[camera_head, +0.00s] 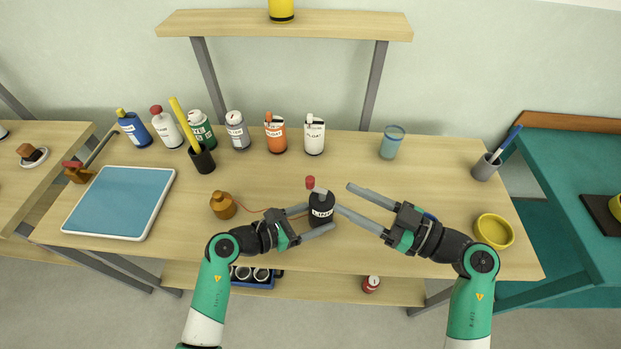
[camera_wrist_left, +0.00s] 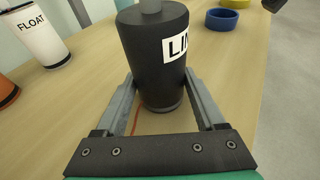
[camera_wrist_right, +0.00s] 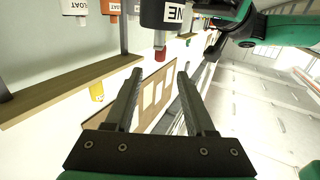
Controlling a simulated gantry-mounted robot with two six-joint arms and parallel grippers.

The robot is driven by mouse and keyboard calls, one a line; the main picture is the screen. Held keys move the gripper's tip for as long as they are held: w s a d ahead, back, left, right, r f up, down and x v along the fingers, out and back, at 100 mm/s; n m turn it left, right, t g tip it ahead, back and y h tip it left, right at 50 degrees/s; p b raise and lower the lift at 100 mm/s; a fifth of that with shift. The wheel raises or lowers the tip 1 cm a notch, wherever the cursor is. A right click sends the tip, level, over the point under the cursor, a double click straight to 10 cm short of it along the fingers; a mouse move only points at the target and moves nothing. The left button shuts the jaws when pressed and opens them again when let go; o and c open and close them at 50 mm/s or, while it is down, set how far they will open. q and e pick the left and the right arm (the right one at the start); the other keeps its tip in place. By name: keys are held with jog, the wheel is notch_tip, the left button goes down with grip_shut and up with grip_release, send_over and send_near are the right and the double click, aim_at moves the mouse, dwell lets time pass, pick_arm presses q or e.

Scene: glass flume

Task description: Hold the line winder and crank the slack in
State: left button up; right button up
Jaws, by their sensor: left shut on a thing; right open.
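The line winder (camera_head: 321,209) is a black upright cylinder labelled LINE, with a red crank knob (camera_head: 310,182) on top. My left gripper (camera_head: 318,217) is shut on the winder's lower body; the left wrist view shows a finger on each side of the winder (camera_wrist_left: 155,60). A thin orange line (camera_head: 252,210) runs from the winder towards a brass weight (camera_head: 223,207) on the left. My right gripper (camera_head: 345,198) is open and empty, just right of the winder. In the right wrist view the red knob (camera_wrist_right: 160,52) is beyond the open fingertips, not between them.
A blue tray (camera_head: 120,203) lies left. Several bottles, including two FLOAT canisters (camera_head: 275,134), line the back under a shelf (camera_head: 285,24). A glass (camera_head: 392,142) stands back right, a yellow bowl (camera_head: 494,231) right. A blue ring (camera_wrist_left: 221,19) is partly hidden behind my right gripper.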

aim_at(314, 183)
jog(key=x, duration=1)
grip_shut()
